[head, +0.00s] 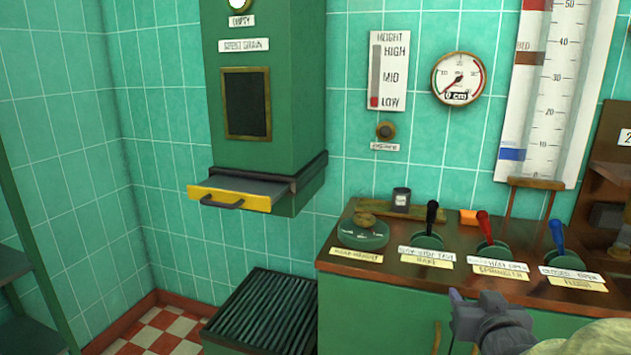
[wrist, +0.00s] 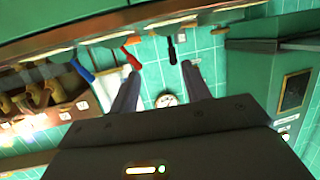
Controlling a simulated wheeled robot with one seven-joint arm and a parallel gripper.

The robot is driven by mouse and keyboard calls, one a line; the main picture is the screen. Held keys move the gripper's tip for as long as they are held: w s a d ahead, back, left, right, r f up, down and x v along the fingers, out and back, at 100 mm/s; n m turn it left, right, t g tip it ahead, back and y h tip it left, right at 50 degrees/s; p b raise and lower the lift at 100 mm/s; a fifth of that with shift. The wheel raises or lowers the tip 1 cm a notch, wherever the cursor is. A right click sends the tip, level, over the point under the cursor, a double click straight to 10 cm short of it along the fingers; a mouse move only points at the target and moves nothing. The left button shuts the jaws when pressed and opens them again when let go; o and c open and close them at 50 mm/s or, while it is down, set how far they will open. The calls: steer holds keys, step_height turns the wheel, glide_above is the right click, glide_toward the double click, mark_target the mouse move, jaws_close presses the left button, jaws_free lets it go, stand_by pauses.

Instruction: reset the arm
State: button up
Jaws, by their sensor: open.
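My gripper (head: 462,304) is at the lower right of the head view, in front of the counter's front face and just below its top edge. In the wrist view its two grey fingers (wrist: 162,78) stand apart with nothing between them. That view is upside down, and the gripper's body fills its lower middle. Most of my arm lies beyond the lower right edge of the head view.
The green counter (head: 385,308) carries a black lever (head: 431,216), a red lever (head: 484,224), a blue lever (head: 557,236) and a round knob (head: 363,220). Left of it are a yellow-fronted drawer (head: 229,199) and a slatted grate (head: 262,315). A round gauge (head: 459,78) hangs above.

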steer(key=s+a+f+n+g+y, duration=0.1)
steer(key=s+a+f+g, duration=0.45)
steer(key=f, duration=0.35)
steer(key=s+a+f+n+g+y, duration=0.1)
steer(key=s+a+f+g, duration=0.4)
steer(key=a+f+g, duration=0.3)
step_height(320, 180, up, 28)
steer(key=t+p, duration=0.1)
steer(key=p, duration=2.8)
steer(key=shift+d+r, duration=0.25)
steer(key=shift+d, duration=0.1)
steer(key=shift+a, duration=0.1)
steer(key=shift+s, duration=0.1)
steer(key=shift+c, duration=0.2)
